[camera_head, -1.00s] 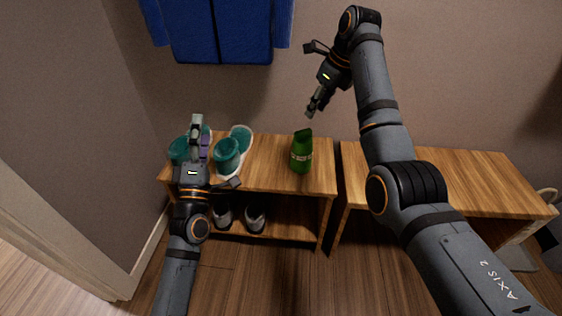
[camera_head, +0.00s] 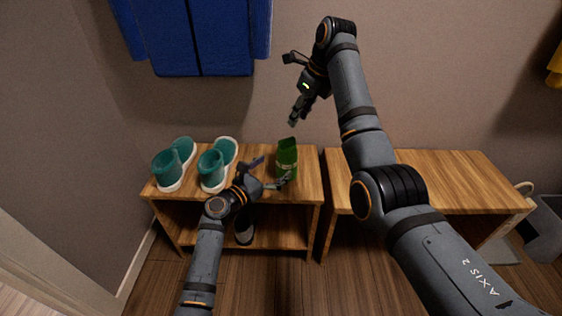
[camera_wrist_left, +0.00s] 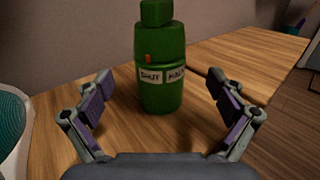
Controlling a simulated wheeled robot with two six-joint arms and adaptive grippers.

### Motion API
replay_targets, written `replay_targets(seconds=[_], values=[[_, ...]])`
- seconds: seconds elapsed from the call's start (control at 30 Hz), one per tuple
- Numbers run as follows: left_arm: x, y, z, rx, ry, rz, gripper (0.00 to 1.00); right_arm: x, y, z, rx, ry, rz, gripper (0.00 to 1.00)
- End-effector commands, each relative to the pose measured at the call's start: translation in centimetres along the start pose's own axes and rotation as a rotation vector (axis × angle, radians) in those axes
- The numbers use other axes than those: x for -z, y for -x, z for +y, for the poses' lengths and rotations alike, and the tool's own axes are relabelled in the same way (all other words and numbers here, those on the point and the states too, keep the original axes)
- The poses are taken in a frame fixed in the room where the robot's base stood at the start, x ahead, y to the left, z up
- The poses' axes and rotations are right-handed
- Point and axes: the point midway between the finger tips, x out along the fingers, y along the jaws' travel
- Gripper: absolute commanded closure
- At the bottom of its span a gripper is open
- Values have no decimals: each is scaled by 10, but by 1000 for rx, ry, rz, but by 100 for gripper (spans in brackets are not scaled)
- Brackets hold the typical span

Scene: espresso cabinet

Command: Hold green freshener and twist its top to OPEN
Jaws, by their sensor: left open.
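The green freshener (camera_head: 287,156) stands upright on the left wooden bench, toward its right end. In the left wrist view the green freshener (camera_wrist_left: 162,60) shows a label band reading "SHUT" and a small red mark above it. My left gripper (camera_head: 272,171) is open in front of the bottle. In the left wrist view its fingers (camera_wrist_left: 163,108) are spread on both sides, with the bottle ahead between them, not touching. My right gripper (camera_head: 293,121) hangs above the bench, near and above the bottle's top. Its finger opening is too small to tell.
Several teal shoes (camera_head: 211,169) stand on the left part of the bench (camera_head: 309,188). More shoes sit on the shelf below, partly hidden by my left arm. A second wooden bench (camera_head: 450,180) stands to the right, its top clear. A blue garment (camera_head: 200,40) hangs on the wall.

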Motion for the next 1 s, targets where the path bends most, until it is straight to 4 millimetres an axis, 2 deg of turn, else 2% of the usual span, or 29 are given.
replay_targets(seconds=[0.1,0.3,0.47,0.7,1.0], values=[[-1,-26,0,1,0,-1,5,0,0,0,0,0,0,62],[0,-57,0,1,-2,0,5,0,0,0,0,0,0,62],[0,-67,0,-1,-3,1,5,0,0,0,0,0,0,62],[0,-68,0,-1,-4,1,5,0,0,0,0,0,0,62],[0,-67,0,-1,-4,1,45,0,0,0,0,0,0,62]])
